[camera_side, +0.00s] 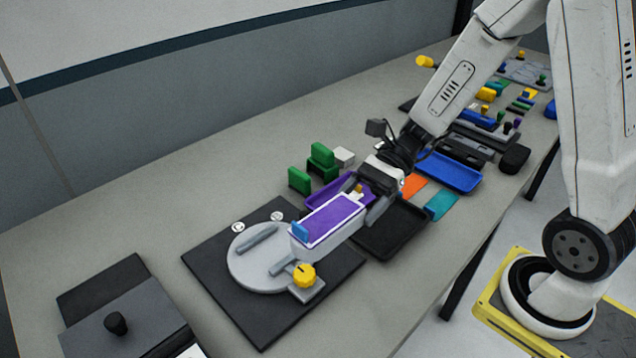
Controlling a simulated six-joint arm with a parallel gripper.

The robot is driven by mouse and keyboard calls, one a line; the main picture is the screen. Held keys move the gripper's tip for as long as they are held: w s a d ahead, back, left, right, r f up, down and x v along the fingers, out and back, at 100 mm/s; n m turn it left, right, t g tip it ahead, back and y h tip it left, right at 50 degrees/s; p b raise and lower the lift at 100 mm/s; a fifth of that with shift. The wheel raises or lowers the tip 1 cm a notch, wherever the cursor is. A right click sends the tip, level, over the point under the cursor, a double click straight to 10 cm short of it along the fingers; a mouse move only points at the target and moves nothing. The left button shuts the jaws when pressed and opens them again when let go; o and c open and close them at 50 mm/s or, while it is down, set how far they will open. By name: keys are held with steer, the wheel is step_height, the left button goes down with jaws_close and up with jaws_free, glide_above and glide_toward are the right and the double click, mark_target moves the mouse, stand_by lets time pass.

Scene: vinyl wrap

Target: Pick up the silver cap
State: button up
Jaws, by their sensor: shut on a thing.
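Two small round silver pieces, one on the left (238,227) and one on the right (277,216), lie near the back edge of a black board (225,285). I cannot tell which, if either, is the silver cap. My gripper (364,206) reaches in from the right, apart from both pieces. It appears shut on the near-right end of a light grey box with a purple top (335,219). The box's far end is over a round grey plate (258,274). The far finger is mostly hidden.
A blue piece (299,230) is at the box's left end, and a yellow knob (303,275) stands in front. Green blocks (321,157) stand behind. A black tray (392,238) and blue tray (448,170) lie to the right. Bare table is at the left back.

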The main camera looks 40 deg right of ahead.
steer(key=shift+s+r, duration=0.15)
steer(key=shift+s, duration=0.1)
steer(key=shift+w, duration=0.1)
stand_by(0.5)
